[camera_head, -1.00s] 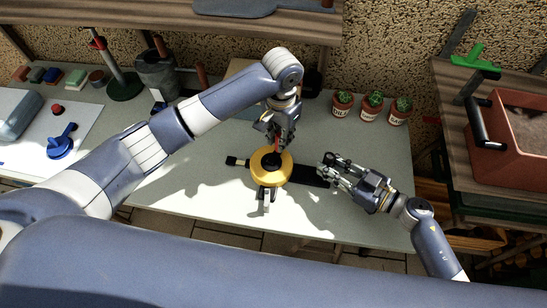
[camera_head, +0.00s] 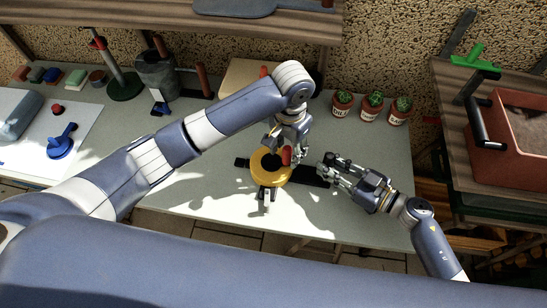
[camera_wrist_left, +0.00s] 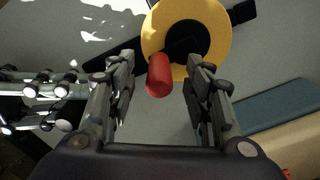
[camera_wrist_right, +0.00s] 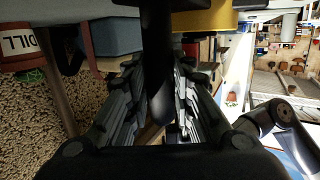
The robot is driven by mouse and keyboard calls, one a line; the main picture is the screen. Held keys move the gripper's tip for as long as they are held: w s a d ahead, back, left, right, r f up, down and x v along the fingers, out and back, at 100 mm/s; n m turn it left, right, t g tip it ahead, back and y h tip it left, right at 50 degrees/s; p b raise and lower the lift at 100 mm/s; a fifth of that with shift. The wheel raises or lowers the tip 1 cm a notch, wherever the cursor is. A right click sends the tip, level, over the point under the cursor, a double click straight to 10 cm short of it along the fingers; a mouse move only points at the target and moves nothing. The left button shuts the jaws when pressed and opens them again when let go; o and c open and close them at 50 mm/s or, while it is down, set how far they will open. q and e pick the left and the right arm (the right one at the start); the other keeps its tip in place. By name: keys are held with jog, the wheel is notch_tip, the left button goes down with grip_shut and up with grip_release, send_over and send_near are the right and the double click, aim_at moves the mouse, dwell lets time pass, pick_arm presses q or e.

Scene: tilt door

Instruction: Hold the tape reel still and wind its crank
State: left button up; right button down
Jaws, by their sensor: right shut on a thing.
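The tape reel is a yellow ring (camera_head: 258,177) with a dark centre, lying on the pale worktable. Its red crank knob (camera_head: 287,156) stands at the ring's right side. A black handle (camera_head: 308,177) runs from the reel to the right, and my right gripper (camera_head: 327,171) is closed around it. In the right wrist view the black handle (camera_wrist_right: 158,65) lies between the fingers. My left gripper (camera_head: 296,153) is above the knob. In the left wrist view its fingers are apart, with the red knob (camera_wrist_left: 159,76) between them, nearer the left finger.
Three potted cacti (camera_head: 371,104) stand at the back right of the table. A grey pot (camera_head: 157,75) and a red-and-green stand (camera_head: 122,82) are at the back left. A blue object (camera_head: 62,141) lies on a white sheet. A reddish bin (camera_head: 512,140) is at far right.

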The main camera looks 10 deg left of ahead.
dwell(0.5)
pick_arm(q)
jog(key=shift+r, duration=3.5)
notch_tip(320, 180, up, 12)
pick_arm(e)
jog(key=c, duration=1.1)
grip_release()
jog(key=shift+o, duration=0.5)
jog(key=o, duration=0.5)
jog(key=shift+d, duration=0.15)
